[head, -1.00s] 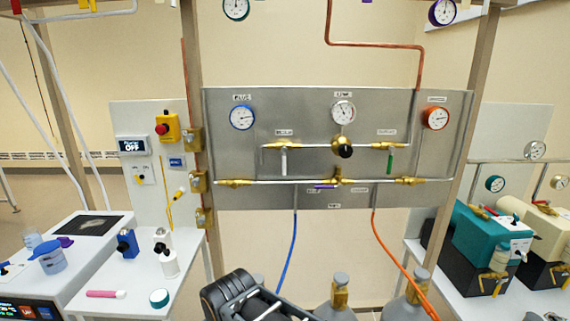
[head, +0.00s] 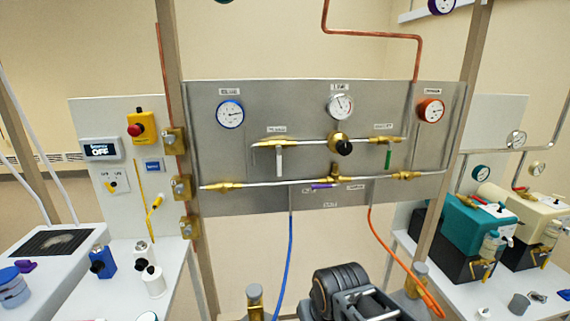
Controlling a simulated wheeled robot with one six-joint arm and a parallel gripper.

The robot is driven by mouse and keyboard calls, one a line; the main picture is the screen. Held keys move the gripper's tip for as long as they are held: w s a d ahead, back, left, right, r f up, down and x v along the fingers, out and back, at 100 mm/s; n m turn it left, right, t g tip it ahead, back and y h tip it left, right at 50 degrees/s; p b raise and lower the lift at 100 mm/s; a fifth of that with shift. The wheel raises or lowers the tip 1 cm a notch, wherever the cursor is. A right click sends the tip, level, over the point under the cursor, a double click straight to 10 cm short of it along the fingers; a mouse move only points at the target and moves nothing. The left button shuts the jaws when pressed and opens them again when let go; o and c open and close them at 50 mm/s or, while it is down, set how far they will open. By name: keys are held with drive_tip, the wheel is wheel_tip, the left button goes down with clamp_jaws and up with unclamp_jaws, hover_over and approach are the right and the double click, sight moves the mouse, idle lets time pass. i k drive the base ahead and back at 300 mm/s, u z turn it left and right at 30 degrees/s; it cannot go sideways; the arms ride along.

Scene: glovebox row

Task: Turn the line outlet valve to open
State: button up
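A grey gas panel (head: 230,165) stands upright ahead. It carries a white lever (head: 279,160) hanging down at upper left, a green lever (head: 388,159) hanging down at upper right, and a purple lever (head: 322,186) lying level on the lower pipe. A black knob (head: 343,148) sits on a brass body at the centre. The small labels are too blurred to read, so I cannot tell which is the line outlet valve. Part of my black arm shows at the bottom, below the panel and apart from it. My gripper's fingers are not visible.
Blue (head: 230,114), white (head: 340,106) and orange (head: 431,110) gauges sit along the panel top. A blue hose (head: 290,255) and orange hose (head: 390,255) hang below. Posts flank the panel. Benches with bottles stand at left, teal pump (head: 470,232) at right.

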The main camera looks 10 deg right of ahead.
sight(390, 144)
drive_tip(key=z, duration=0.5)
drive_tip(key=k, duration=0.6)
drive_tip(key=z, duration=0.8)
drive_tip(key=i, duration=1)
drive_tip(key=u, duration=0.6)
drive_tip(key=k, duration=0.5)
drive_tip(key=u, duration=1.05)
drive_tip(key=i, duration=0.55)
drive_tip(key=z, duration=0.45)
